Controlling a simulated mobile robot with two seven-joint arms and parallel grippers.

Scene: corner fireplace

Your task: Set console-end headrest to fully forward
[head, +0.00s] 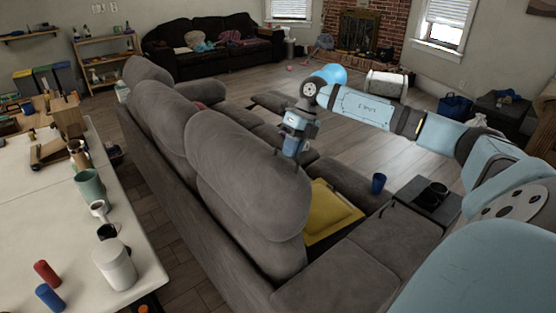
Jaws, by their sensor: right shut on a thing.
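The grey sofa (165,165) runs across the middle, seen from behind, with several padded headrests along its back. The console-end headrest (240,150) is the nearest one, at the end towards the dark console (425,203) with cup holders. It looks raised and rounded; its exact tilt is hard to tell. My right gripper (290,156) reaches in from the right and points down at the headrest's upper right edge. It is shut on that edge; the fingertips are partly hidden there. My left gripper is not in view.
A white table (35,215) with mugs and jars stands left, close behind the sofa. Open floor (365,140) lies beyond the sofa.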

